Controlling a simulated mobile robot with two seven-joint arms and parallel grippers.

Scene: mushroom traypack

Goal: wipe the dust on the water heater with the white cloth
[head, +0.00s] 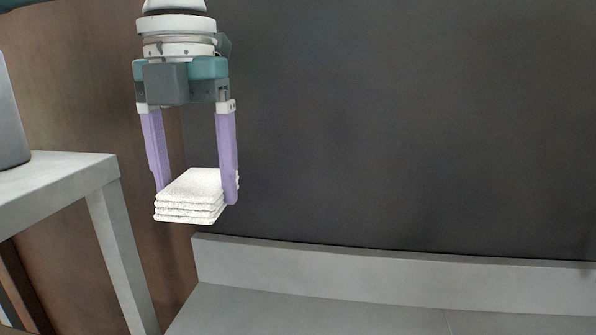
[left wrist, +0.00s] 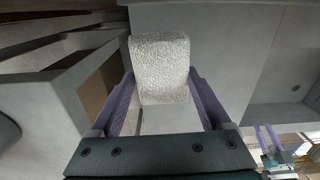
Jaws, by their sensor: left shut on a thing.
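The white cloth (head: 192,190) is a folded, layered stack held between the two purple fingers of my left gripper (head: 194,190). It hangs in the air, above the floor and to the right of the grey table. In the left wrist view the cloth (left wrist: 160,68) sits between the fingertips of the left gripper (left wrist: 160,88), with its fuzzy face toward the camera. I cannot make out a water heater for certain in either view; no dust can be seen. My right gripper does not show in the head view; purple fingers at the right edge of the left wrist view may be the right gripper (left wrist: 268,138).
A grey table (head: 60,170) stands at the left, with part of a grey rounded object (head: 10,120) on it, cut off by the edge. The floor at the right is clear.

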